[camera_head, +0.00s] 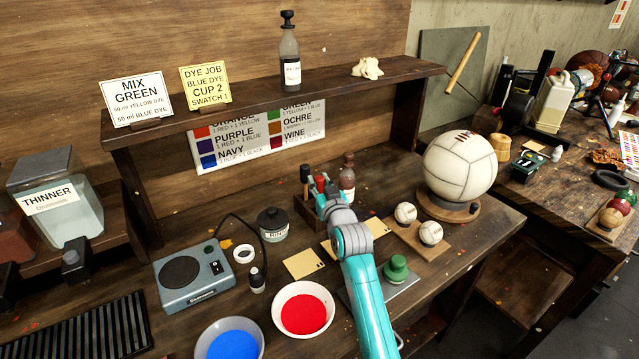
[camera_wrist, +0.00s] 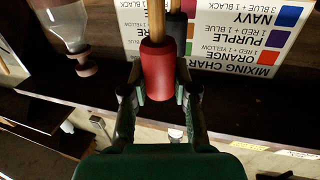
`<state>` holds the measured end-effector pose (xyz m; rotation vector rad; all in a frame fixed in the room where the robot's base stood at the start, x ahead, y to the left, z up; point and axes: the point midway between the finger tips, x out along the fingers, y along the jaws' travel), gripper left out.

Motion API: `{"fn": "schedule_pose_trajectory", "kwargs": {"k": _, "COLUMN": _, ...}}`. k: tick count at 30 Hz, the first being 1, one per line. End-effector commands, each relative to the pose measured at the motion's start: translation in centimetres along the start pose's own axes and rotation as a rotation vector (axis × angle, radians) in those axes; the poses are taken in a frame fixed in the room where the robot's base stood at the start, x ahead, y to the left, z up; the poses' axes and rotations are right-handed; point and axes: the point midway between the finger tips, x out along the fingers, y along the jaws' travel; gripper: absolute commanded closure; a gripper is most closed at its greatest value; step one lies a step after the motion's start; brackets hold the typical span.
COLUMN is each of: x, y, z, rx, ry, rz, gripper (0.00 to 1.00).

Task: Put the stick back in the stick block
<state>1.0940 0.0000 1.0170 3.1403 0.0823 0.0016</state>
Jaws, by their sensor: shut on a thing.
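In the wrist view, a stick (camera_wrist: 157,72) has a thick red end and a pale wooden shaft running toward the top edge of the upside-down picture. My gripper (camera_wrist: 160,88) is shut on its red end, one finger on each side. A dark-ended stick (camera_wrist: 178,30) stands close behind it. In the head view, the stick block (camera_head: 304,212) is a small wooden block near the back of the bench, with black and red stick ends above it. My gripper (camera_head: 326,196) is beside the block, mostly hidden by my wrist. I cannot tell whether the held stick's shaft is in a hole.
A bowl of red dye (camera_head: 303,308), a bowl of blue dye (camera_head: 230,340) and a hot plate (camera_head: 194,275) are at front left. A white ball (camera_head: 459,165) stands right. The shelf (camera_head: 270,100) overhangs the back.

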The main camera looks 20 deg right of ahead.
Motion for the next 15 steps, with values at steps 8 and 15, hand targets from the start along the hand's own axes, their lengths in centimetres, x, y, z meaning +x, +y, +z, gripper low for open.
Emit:
{"fn": "schedule_pose_trajectory", "kwargs": {"k": 8, "x": 0.00, "y": 0.00, "z": 0.20, "rx": 0.000, "ry": 0.000, "rz": 0.000, "gripper": 0.47}}
{"fn": "schedule_pose_trajectory", "kwargs": {"k": 15, "x": 0.01, "y": 0.00, "z": 0.07, "rx": 0.000, "ry": 0.000, "rz": 0.000, "gripper": 0.47}}
